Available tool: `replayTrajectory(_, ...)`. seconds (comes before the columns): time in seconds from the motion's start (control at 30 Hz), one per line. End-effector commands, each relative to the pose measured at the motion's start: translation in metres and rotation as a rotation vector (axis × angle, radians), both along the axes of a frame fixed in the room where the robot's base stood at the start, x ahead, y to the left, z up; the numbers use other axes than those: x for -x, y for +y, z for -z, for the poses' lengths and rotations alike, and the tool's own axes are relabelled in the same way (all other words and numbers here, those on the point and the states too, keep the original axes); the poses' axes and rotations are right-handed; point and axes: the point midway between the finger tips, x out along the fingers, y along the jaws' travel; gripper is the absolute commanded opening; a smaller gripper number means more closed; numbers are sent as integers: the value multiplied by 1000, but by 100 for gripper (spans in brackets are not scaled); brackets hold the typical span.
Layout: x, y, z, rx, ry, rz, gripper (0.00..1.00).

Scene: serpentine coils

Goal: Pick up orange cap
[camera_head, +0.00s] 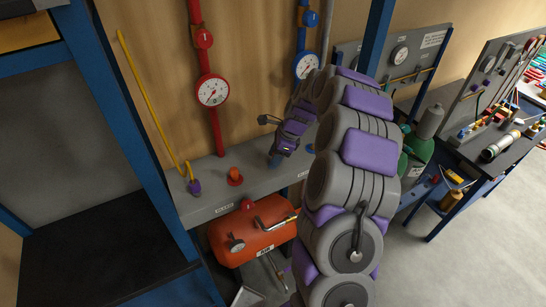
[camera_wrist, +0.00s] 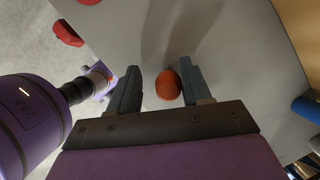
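In the wrist view the orange cap (camera_wrist: 168,85) is a small round piece against the grey surface. It lies between the two fingers of my gripper (camera_wrist: 157,85), close to the right finger and with a clear gap to the left one. My gripper is open. In the head view my gripper (camera_head: 274,160) hangs low over the grey ledge (camera_head: 215,203).
A red pipe with a gauge (camera_head: 212,90) and a blue pipe with a gauge (camera_head: 305,65) run down the wooden wall. A yellow lever (camera_head: 145,90) leans at left. An orange tank (camera_head: 252,230) sits below the ledge. A blue post (camera_head: 110,95) stands at left.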

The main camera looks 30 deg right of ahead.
Motion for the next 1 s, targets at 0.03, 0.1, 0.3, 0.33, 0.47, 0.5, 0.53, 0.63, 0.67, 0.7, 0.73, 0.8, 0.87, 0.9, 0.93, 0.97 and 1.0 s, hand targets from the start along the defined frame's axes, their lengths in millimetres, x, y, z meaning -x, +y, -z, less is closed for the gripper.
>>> replayTrajectory(0.03, 0, -3, 1, -8, 1, 1, 40)
replayTrajectory(0.1, 1, -7, 2, -12, 4, 1, 33)
replayTrajectory(0.3, 3, -14, 2, -17, 4, 2, 14)
replayTrajectory(0.33, 3, -14, 2, -16, 4, 2, 11)
replayTrajectory(0.47, 1, -11, 1, -10, 1, 3, 2)
replayTrajectory(0.5, 1, -10, 1, -8, 1, 3, 2)
replayTrajectory(0.53, 0, -10, 1, -8, 0, 4, 2)
replayTrajectory(0.63, -1, -9, 1, -7, 0, 3, 1)
replayTrajectory(0.67, -1, -8, 1, -8, 0, 3, 1)
replayTrajectory(0.7, -1, -8, 1, -8, 0, 3, 1)
replayTrajectory(0.73, -1, -8, 1, -8, 0, 3, 1)
replayTrajectory(0.8, -1, -8, 1, -8, 0, 3, 1)
replayTrajectory(0.87, -2, -8, 1, -9, 0, 3, 1)
replayTrajectory(0.9, -2, -7, 0, -9, 0, 3, 1)
replayTrajectory(0.93, -2, -7, 0, -9, 0, 3, 2)
replayTrajectory(0.97, -2, -7, -1, -9, 0, 3, 2)
replayTrajectory(1.0, -2, -7, -3, -8, 0, 3, 2)
